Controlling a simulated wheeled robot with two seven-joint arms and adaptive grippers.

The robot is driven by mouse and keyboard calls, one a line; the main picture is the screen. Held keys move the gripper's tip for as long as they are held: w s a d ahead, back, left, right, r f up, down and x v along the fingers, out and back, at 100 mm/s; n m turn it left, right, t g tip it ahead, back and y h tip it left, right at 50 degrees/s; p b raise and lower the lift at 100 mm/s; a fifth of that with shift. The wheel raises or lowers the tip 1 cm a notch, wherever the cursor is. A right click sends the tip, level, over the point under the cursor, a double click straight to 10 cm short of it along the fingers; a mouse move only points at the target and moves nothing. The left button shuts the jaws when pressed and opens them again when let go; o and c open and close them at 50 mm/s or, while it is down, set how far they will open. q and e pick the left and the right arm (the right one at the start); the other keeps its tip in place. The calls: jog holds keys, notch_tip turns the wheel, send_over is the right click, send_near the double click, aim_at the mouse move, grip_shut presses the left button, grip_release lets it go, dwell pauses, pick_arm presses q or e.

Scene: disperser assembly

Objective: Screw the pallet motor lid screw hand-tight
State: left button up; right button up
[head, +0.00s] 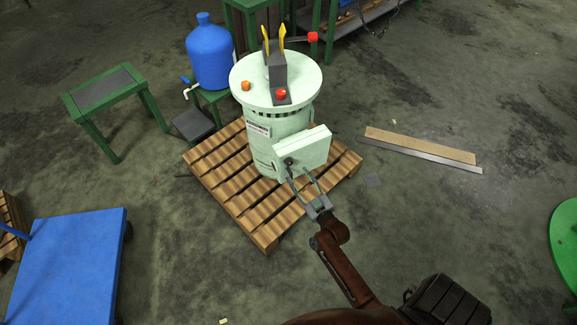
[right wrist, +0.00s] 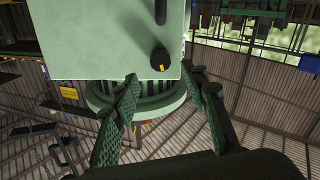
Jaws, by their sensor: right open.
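The pale green motor (head: 277,125) stands upright on the wooden pallet (head: 262,222). A pale green box-shaped lid (head: 302,148) is on its near side. A dark screw knob (head: 288,162) shows at the lid's left part. In the right wrist view the screw is a black round knob with a yellow mark (right wrist: 160,60) on the flat lid face (right wrist: 105,35). My right gripper (head: 301,176) is open just in front of the lid. In the right wrist view its fingertips (right wrist: 166,78) are spread, with the knob ahead between them; contact cannot be told. My left gripper is not in view.
A blue bottle (head: 209,55) sits on a green stand behind the pallet, left of the motor. A green table (head: 108,90) is at the left and a blue cart (head: 68,265) at lower left. Planks (head: 420,145) lie at the right. Floor right of the pallet is mostly clear.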

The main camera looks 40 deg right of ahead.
aim_at(290, 164)
jog(key=w, duration=0.1)
jog(key=w+b, duration=0.1)
jog(key=w, duration=0.2)
jog(key=shift+d+f, duration=0.2)
jog(key=shift+d, duration=0.15)
jog(key=shift+w+d+b, duration=0.25)
jog(key=shift+w+b, duration=0.3)
jog(key=shift+w, duration=0.35)
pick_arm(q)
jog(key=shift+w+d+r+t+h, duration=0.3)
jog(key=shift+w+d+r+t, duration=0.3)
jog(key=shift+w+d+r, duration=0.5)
pick_arm(e)
jog(key=shift+w+d+r, duration=0.1)
jog(key=shift+w+r, duration=0.05)
jog(key=shift+w, duration=0.35)
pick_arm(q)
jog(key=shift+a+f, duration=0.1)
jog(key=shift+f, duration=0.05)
pick_arm(e)
jog(key=shift+c, duration=0.6)
grip_shut()
